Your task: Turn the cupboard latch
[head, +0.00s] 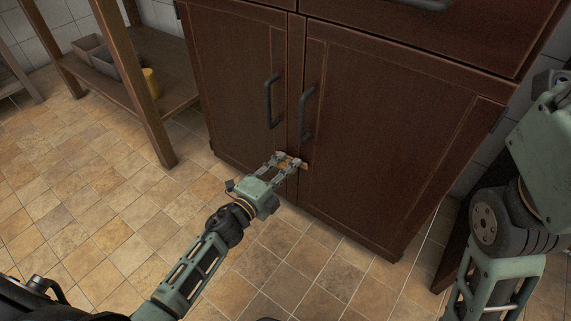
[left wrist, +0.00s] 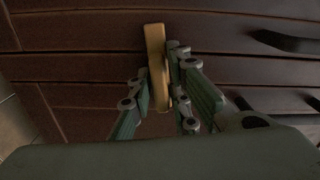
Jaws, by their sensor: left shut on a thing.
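The dark brown cupboard (head: 395,140) has two closed doors with dark vertical bar handles. The latch (head: 304,166) is a small light wooden bar low down where the doors meet. It also shows in the left wrist view (left wrist: 155,50), running up and down there. My left gripper (head: 289,160) is at the latch, its fingers on either side of it. In the left wrist view my left gripper (left wrist: 160,100) is shut on the lower part of the latch; the upper part sticks out past the fingers. My right gripper is not in view; only part of my right arm shows.
A wooden shelf unit (head: 139,80) stands left of the cupboard, with bins and a yellow container (head: 151,82) on it. The tiled floor (head: 110,205) in front is clear. The door handles (head: 307,112) stick out above the latch.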

